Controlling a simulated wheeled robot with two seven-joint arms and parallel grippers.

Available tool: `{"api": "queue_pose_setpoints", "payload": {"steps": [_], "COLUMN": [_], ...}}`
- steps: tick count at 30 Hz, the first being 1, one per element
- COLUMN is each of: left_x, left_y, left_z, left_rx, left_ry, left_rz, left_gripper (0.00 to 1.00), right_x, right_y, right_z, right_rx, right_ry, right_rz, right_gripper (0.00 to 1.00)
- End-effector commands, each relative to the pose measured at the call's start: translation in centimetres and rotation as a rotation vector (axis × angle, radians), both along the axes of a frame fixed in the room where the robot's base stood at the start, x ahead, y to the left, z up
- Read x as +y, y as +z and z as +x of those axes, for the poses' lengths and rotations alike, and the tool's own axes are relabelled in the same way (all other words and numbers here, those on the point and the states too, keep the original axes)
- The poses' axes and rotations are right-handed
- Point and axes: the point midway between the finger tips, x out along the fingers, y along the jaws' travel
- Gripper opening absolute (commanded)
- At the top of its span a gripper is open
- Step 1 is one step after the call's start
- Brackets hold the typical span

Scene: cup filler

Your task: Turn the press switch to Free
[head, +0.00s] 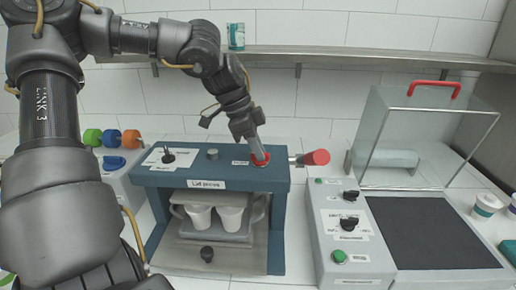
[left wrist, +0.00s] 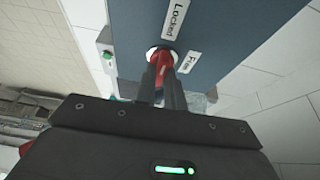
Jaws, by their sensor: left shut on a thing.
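The press switch (head: 260,159) is a red knob on a white ring at the right of the blue lid press's (head: 280,184) top. My left gripper (head: 257,150) comes down on it from above and is shut on it. In the left wrist view the red switch (left wrist: 163,58) shows between the two dark fingers of my left gripper (left wrist: 161,75). The "Locked" label (left wrist: 175,20) is above it and the "Free" label (left wrist: 188,62) is to its right. The fingers partly cover the switch, so I cannot tell which label it points to. My right gripper is not in view.
Two white cups (head: 230,217) stand inside the press. A red-ended lever (head: 315,158) sticks out at its right. A grey control box (head: 346,245) and a clear cover with a red handle (head: 434,88) stand further right. A shelf (head: 330,52) runs along the wall behind.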

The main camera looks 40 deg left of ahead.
Motion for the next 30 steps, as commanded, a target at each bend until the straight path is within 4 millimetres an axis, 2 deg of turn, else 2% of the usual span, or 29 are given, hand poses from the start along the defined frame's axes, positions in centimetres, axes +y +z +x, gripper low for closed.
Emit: {"api": "queue_pose_setpoints", "payload": {"steps": [7, 13, 30], "left_x": [0.0, 0.1, 0.2], "left_y": [0.1, 0.2, 0.3], "left_z": [0.1, 0.1, 0.5], "left_rx": [-0.001, -0.002, 0.0], "left_ry": [-0.018, -0.103, -0.613], "left_rz": [0.001, 0.0, 0.002], "left_gripper": [0.0, 0.0, 0.0], "right_x": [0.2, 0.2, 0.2], "right_y": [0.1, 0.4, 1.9], "right_z": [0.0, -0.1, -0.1], "right_rx": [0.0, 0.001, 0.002], "right_ry": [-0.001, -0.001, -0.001], "right_rz": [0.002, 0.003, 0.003], "right_gripper": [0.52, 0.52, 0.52]}}
